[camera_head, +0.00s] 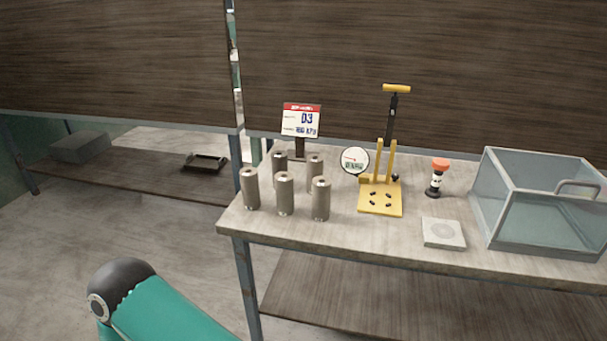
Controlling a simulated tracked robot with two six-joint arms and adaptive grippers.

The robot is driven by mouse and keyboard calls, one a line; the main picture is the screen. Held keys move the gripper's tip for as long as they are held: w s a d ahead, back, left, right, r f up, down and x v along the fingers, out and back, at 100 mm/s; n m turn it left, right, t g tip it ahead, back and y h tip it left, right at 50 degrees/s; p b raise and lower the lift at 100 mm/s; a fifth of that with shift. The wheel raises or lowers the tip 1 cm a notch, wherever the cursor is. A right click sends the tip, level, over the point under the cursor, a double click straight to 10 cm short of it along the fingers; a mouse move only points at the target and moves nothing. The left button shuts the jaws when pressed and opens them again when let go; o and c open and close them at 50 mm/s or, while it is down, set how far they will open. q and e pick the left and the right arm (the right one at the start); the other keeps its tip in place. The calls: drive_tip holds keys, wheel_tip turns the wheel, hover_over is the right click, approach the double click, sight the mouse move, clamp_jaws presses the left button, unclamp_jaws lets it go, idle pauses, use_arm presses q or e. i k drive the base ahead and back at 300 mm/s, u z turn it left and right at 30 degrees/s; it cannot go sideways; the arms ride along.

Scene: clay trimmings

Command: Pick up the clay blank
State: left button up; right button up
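Several upright grey-brown cylinders, which look like the clay blanks, stand grouped at the left end of the table (390,238). Three are in the front row: a left one (250,189), a middle one (285,194) and a right one (321,199). Behind them stand two more, a back left one (280,168) partly hidden and a back right one (315,172). Neither of my grippers is in view. A teal arm link of mine (170,312) shows at the bottom left, below and away from the table.
A lower shelf (400,305) runs underneath.

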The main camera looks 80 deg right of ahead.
sight(279, 157)
drive_tip(key=k, duration=0.85)
drive_tip(key=u, duration=2.05)
drive_tip(key=i, duration=0.1)
drive_tip(key=z, duration=3.6)
drive_tip(key=i, duration=0.6)
drive_tip(key=z, duration=0.1)
